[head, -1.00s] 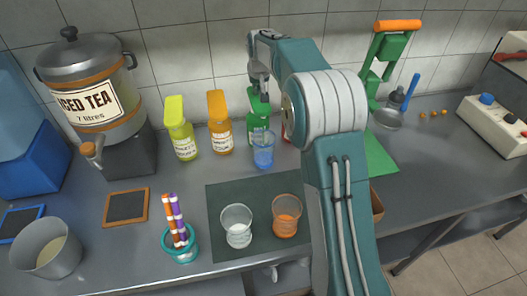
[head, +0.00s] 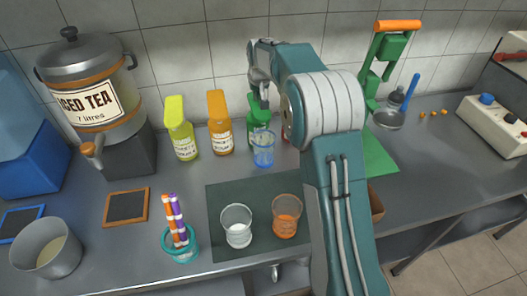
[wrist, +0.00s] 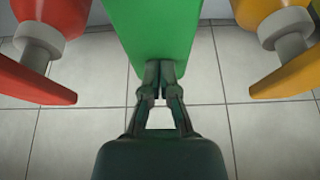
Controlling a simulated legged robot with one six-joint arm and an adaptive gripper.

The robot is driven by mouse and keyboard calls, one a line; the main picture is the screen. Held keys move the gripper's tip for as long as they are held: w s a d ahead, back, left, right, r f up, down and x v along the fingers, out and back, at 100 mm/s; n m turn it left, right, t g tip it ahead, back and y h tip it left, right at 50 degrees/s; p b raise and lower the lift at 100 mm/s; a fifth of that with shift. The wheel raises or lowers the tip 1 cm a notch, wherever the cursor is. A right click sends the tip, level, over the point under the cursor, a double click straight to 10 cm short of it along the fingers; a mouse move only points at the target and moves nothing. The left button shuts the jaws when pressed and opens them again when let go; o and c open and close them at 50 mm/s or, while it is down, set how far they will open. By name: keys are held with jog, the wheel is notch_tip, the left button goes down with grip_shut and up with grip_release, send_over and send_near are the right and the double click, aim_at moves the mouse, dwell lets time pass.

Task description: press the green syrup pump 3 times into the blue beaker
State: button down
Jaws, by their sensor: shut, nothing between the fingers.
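The green syrup pump (head: 258,112) stands at the back of the counter, between the orange pump and a mostly hidden red one. The blue beaker (head: 264,152) stands upright in front of the green pump and overlaps its lower part in the head view. My gripper (head: 264,101) points down at the green pump's head, its fingers shut and empty. In the wrist view, the shut fingertips (wrist: 160,68) overlap the edge of the green pump head (wrist: 155,30); I cannot tell whether they touch it. My arm hides part of the area to the right.
The orange pump (head: 219,125) and yellow-green pump (head: 180,130) stand left of the green one; the red pump (wrist: 40,60) shows in the wrist view. A clear beaker (head: 237,228) and an orange beaker (head: 286,218) stand on the dark mat (head: 222,196).

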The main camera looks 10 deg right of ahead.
jog(key=shift+r, duration=2.45)
jog(key=shift+f, duration=2.6)
jog(key=shift+r, duration=0.1)
jog(key=shift+r, duration=2.5)
jog(key=shift+f, duration=0.1)
jog(key=shift+f, duration=2.5)
jog(key=shift+r, duration=2.6)
